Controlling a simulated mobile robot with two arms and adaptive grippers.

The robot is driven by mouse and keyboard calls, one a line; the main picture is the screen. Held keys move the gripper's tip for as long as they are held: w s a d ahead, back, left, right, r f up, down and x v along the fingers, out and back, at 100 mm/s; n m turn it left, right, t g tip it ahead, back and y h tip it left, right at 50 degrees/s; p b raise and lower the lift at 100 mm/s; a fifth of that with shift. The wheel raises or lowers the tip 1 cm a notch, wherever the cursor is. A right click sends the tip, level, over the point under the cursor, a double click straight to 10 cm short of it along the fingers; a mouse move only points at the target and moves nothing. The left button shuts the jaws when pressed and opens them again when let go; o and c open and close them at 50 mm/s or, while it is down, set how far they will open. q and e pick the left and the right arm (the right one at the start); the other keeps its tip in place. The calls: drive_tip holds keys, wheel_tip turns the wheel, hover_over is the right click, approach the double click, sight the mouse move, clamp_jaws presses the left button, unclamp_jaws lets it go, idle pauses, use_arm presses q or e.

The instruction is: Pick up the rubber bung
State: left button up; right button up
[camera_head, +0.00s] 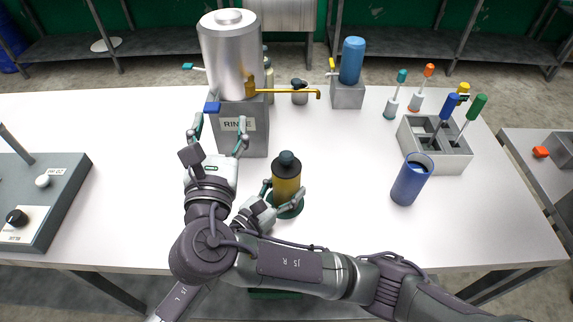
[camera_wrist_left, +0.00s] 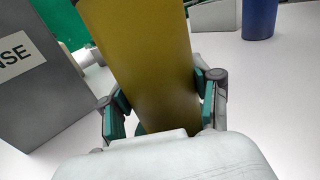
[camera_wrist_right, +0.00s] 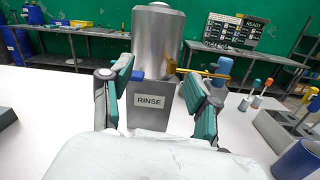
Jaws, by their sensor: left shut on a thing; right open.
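I cannot say for sure which thing is the rubber bung. A dark, stopper-like cap (camera_head: 287,160) tops a yellow bottle (camera_head: 286,183), and a dark-topped small piece (camera_head: 299,86) stands behind the brass pipe. My left gripper (camera_head: 285,190) is shut around the yellow bottle, which fills the left wrist view (camera_wrist_left: 150,60) and stands upright on a green base. My right gripper (camera_head: 218,128) is open and empty, its fingers raised in front of the block labelled RINSE. The right wrist view shows that block (camera_wrist_right: 149,101) between its fingers.
A steel tank (camera_head: 229,55) with a brass pipe (camera_head: 290,92) stands on the RINSE block. A blue cup (camera_head: 411,181) and a grey divided tray (camera_head: 454,159) with coloured-handled tools stand to the right. A control box (camera_head: 55,200) is at left. My arms cross at the front.

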sight(284, 162)
drive_tip(key=s+d+f+m+g+h, duration=0.2)
drive_tip(key=s+d+f+g+h, duration=0.4)
drive_tip(key=f, duration=0.3)
drive_tip(key=shift+y, duration=0.6)
drive_tip(key=x, duration=0.7)
drive_tip(key=shift+w+d+r, duration=0.1)
drive_tip(key=shift+d+r, duration=0.15)
drive_tip(key=shift+d, duration=0.2)
drive_tip(key=x, duration=0.5)
drive_tip(key=shift+w+d+f, duration=0.1)
drive_tip(key=shift+w+d, duration=0.2)
clamp_jaws()
